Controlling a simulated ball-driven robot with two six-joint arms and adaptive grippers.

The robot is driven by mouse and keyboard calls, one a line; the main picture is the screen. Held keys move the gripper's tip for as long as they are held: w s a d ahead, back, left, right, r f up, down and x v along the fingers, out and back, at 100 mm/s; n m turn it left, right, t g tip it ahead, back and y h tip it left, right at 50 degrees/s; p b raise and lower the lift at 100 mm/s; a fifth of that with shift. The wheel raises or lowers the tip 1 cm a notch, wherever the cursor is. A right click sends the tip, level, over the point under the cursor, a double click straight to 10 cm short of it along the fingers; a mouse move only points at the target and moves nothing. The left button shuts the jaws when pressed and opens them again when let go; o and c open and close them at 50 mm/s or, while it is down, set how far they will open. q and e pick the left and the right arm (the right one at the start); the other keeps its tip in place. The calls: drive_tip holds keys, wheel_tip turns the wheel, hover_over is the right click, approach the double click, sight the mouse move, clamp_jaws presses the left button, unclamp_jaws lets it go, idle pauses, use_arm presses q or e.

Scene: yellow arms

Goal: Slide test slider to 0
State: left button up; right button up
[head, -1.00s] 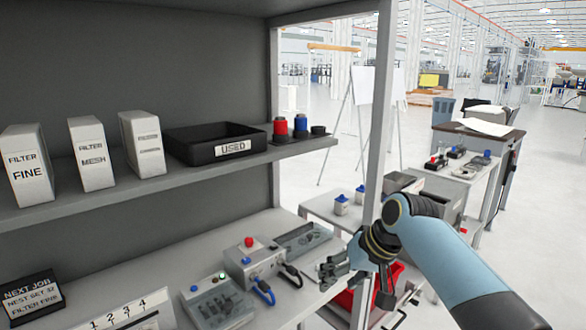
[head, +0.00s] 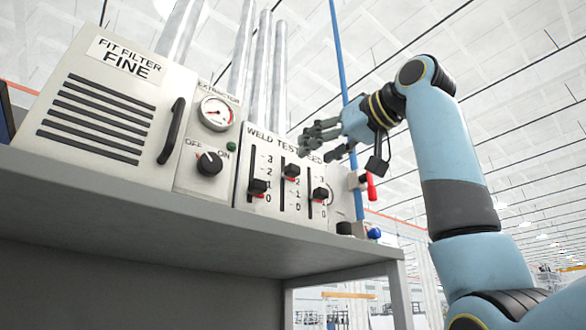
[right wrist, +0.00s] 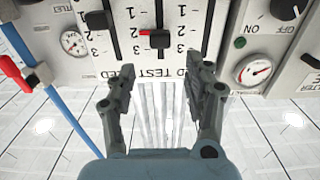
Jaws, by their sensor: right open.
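The test slider (head: 292,171) is the middle one of three black sliders on a pale panel. Its red pointer stands at about 2. The right wrist view shows it upside down (right wrist: 158,40), in the middle slot. My right gripper (head: 314,143) is in front of the panel's top edge, above and right of the test slider in the head view. In the right wrist view the open, empty fingers (right wrist: 163,80) are spread on either side of the slider's line, apart from it. My left gripper is not in view.
The weld slider (head: 258,187) and feed slider (head: 320,194) flank it closely. An extractor box with a dial (head: 217,113) and off/on knob (head: 209,163) is to the left. A red-handled valve (head: 370,187) on a blue pipe (head: 346,80) is to the right.

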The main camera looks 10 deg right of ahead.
sight(293, 166)
drive_tip(key=p+x, duration=0.3)
drive_tip(key=x, duration=0.5)
drive_tip(key=shift+r, duration=0.15)
drive_tip(key=shift+w+a+p, duration=0.25)
drive_tip(key=shift+w+p, duration=0.1)
drive_tip(key=shift+w, duration=0.05)
clamp_jaws()
